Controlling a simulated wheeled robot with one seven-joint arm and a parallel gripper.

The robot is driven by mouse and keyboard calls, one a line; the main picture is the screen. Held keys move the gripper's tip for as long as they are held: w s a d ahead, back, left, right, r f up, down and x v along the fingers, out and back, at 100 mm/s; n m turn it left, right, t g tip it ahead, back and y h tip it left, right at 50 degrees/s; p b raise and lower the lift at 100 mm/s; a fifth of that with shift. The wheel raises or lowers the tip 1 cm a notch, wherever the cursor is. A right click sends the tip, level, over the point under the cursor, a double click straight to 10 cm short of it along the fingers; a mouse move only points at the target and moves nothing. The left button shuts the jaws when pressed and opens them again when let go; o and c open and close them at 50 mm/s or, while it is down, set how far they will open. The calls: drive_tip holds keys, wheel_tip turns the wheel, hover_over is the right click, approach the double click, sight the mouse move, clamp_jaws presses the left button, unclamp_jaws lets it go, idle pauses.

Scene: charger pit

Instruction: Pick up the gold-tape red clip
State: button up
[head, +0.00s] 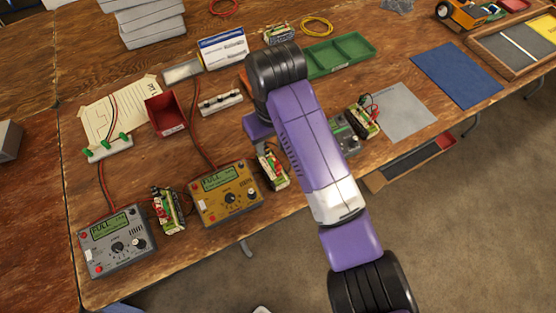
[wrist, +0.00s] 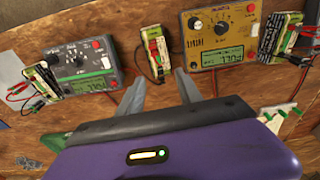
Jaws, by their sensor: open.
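Red clips sit on several battery packs, but the pictures are too small to show which one has gold tape. In the wrist view, the middle pack (wrist: 155,53) stands between the two chargers, with a red clip (wrist: 152,46) on it. My open gripper (wrist: 158,77) points toward this pack, its two fingers apart and nothing between them. Another pack with red and black leads lies at the left (wrist: 40,82), and another at the right (wrist: 284,40). In the head view, the middle pack (head: 272,168) shows left of my arm, and the gripper fingers are hidden by my arm.
The gold charger (head: 225,193) and grey charger (head: 118,242) stand near the table's front edge. A third charger (head: 346,136) is partly hidden by my arm. A red bin (head: 165,113), white rack (head: 220,103) and green tray (head: 340,56) stand farther back. Leads cross the table.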

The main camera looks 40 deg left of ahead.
sight(278, 163)
drive_tip(key=shift+h, duration=0.7)
drive_tip(key=d+f, duration=0.1)
drive_tip(key=f, duration=0.1)
drive_tip(key=d+f+p, duration=0.1)
drive_tip(key=f, duration=0.3)
drive_tip(key=shift+s+d, duration=0.35)
drive_tip(key=shift+d, duration=0.05)
drive_tip(key=shift+f, duration=0.55)
clamp_jaws()
